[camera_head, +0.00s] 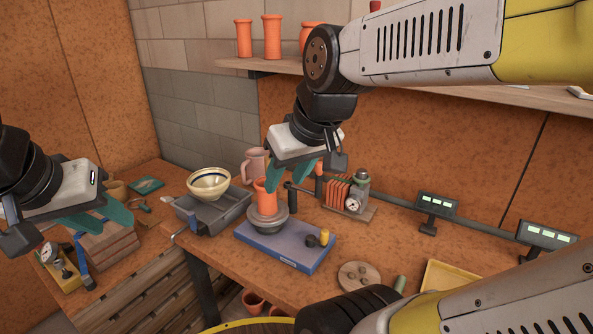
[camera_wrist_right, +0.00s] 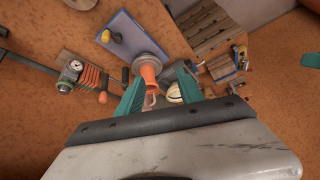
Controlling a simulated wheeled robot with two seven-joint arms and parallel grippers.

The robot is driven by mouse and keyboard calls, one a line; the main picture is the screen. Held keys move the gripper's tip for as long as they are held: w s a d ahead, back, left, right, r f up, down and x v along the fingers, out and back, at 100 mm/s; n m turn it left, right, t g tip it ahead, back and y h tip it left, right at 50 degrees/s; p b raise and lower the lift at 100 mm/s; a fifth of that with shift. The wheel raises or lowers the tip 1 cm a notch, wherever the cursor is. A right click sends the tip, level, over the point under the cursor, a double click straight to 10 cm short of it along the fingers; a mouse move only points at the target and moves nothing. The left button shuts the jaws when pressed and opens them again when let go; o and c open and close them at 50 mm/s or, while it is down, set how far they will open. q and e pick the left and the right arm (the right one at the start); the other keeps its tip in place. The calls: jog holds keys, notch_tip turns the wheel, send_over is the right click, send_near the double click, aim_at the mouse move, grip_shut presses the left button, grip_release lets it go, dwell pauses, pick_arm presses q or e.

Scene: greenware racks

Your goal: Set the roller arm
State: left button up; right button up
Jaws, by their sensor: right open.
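A blue base (camera_head: 285,247) on the bench carries a round grey wheel head (camera_head: 268,219). An orange clay cylinder (camera_head: 265,198) stands on the wheel; it also shows in the right wrist view (camera_wrist_right: 149,76). A black knob (camera_head: 312,241) and a yellow peg (camera_head: 324,236) sit on the base. A dark post and bar (camera_head: 291,197) stand behind the wheel; I cannot tell if this is the roller arm. My right gripper (camera_head: 290,178) is open above the wheel, its teal fingers apart and empty. My left gripper (camera_head: 102,217) hangs over stacked boards at the left; its finger gap is unclear.
A grey tray (camera_head: 238,212) with a striped bowl (camera_head: 209,184) lies left of the base. A gauge (camera_head: 353,204) and orange discs (camera_head: 336,192) stand behind right. A round wooden disc (camera_head: 359,275) and yellow tray (camera_head: 449,279) lie front right. A shelf (camera_head: 430,88) hangs above.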

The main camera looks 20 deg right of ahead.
jog(key=w+d+n+g+h, duration=0.3)
jog(key=w+d+n, duration=0.4)
jog(key=w+n, duration=0.4)
jog(key=n+g+h, duration=0.2)
jog(key=n+h, duration=0.1)
jog(key=n, duration=0.4)
send_over(319, 162)
jog(key=s+a, duration=0.1)
jog(key=a, duration=0.2)
notch_tip(319, 162, down, 5)
jog(key=shift+n, duration=0.3)
jog(key=x, duration=0.7)
jog(key=shift+w+d+f, duration=0.15)
jog(key=shift+d, duration=0.1)
grip_shut()
